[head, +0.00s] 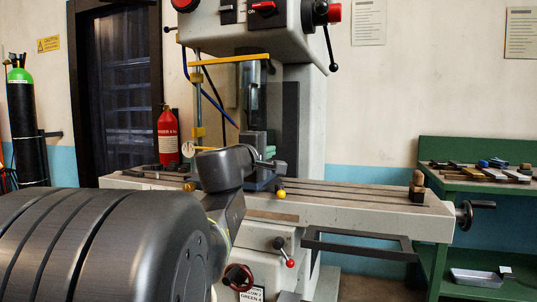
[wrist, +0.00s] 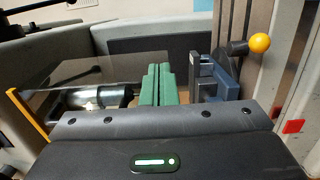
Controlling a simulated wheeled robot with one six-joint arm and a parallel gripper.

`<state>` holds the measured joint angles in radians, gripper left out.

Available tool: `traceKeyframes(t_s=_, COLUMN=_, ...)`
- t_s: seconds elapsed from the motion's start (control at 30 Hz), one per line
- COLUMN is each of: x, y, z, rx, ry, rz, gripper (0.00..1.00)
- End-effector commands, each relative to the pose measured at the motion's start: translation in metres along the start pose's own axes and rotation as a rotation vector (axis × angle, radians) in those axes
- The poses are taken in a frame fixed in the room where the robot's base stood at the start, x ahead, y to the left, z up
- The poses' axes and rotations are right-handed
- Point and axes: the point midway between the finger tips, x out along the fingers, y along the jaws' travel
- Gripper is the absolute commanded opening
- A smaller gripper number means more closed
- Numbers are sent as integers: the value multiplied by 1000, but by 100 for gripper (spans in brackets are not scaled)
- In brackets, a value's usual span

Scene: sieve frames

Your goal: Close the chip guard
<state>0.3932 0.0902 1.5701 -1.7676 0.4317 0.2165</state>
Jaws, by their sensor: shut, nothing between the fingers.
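The chip guard shows in the head view as a yellow bar (head: 228,60) at the mill's head, with a see-through panel around the spindle area; the panel's exact edges are hard to make out. In the wrist view its yellow edge (wrist: 28,115) is at the far left and its clear panel (wrist: 68,82) lies in front of the spindle. My gripper (head: 270,153) is below the guard, just above the mill table and close to the vise. Its green fingers (wrist: 158,84) are shut together and empty, to the right of the yellow edge. I see no touch on the yellow edge.
The blue-grey vise (wrist: 214,80) is close at the right of my fingers, with a yellow-knobbed handle (wrist: 260,43). The mill table (head: 350,197) runs to the right, ending in a handwheel. A green bench (head: 440,180) with tools stands at the right. A red extinguisher (head: 168,138) hangs behind.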

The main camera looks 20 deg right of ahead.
Motion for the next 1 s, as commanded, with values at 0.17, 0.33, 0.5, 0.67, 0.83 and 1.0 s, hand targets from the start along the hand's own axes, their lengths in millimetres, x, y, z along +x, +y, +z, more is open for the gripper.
traceKeyframes(t_s=0.17, x=-22, y=0, z=24, rx=0, ry=-3, rz=0, gripper=0)
traceKeyframes(t_s=0.33, x=-42, y=0, z=44, rx=1, ry=-3, rz=1, gripper=0)
traceKeyframes(t_s=0.5, x=-55, y=0, z=57, rx=0, ry=-2, rz=0, gripper=0)
traceKeyframes(t_s=0.67, x=-58, y=0, z=57, rx=15, ry=17, rz=-17, gripper=0)
traceKeyframes(t_s=0.83, x=-54, y=0, z=30, rx=118, ry=135, rz=-118, gripper=0)
traceKeyframes(t_s=1.0, x=-56, y=0, z=-15, rx=299, ry=321, rz=-244, gripper=0)
